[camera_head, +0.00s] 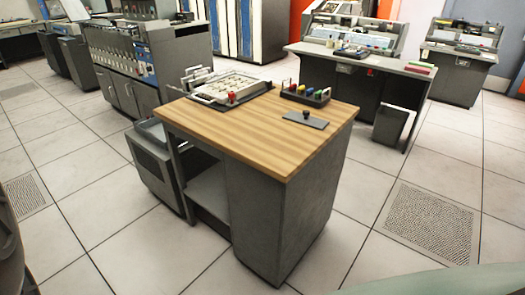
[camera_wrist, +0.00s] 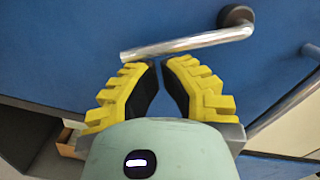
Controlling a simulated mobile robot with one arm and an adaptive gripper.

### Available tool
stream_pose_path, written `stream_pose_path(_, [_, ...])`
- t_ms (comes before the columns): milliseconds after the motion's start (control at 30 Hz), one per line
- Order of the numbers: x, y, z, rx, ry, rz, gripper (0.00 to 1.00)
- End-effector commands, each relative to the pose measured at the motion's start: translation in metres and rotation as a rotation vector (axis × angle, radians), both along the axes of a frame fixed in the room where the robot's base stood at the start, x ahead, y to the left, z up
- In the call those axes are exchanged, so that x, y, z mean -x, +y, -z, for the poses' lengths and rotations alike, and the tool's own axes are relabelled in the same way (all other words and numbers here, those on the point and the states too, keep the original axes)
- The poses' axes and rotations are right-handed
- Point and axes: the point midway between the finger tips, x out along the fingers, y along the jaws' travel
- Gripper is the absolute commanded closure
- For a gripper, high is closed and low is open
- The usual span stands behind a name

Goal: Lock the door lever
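In the wrist view, a silver door lever (camera_wrist: 187,45) extends left from a dark round mount (camera_wrist: 236,15) on a blue door panel (camera_wrist: 70,50). It tilts slightly, with its free end lower in the picture. My gripper (camera_wrist: 159,62) has yellow ribbed fingers with black inner pads. Its fingertips come nearly together just below the lever in the picture, with nothing seen between them. I cannot tell whether the tips touch the lever. The head view shows neither the lever nor my gripper.
A second metal bar (camera_wrist: 285,103) shows at the right of the wrist view. In the head view, a wood-topped desk (camera_head: 230,135) holds a tray device (camera_head: 230,87) and a small rack (camera_head: 306,95). Grey machines (camera_head: 140,60) stand behind. Tiled floor (camera_head: 110,240) is open around the desk.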

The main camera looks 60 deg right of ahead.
Motion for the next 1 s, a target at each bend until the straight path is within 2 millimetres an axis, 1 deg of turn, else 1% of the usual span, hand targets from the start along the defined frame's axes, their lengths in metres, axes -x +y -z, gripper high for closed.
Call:
stream_pose_path(33, [0.001,-0.001,-0.009,-0.004,0.050,0.005,1.00])
stream_pose_path(300, [0.013,0.000,-0.023,-0.022,0.281,0.007,1.00])
stream_pose_path(500, [0.018,0.001,-0.031,-0.034,0.409,0.006,1.00])
stream_pose_path(733, [0.022,0.001,-0.036,-0.033,0.408,0.004,1.00])
stream_pose_path(1000, [0.023,0.001,-0.038,-0.033,0.407,0.004,1.00])
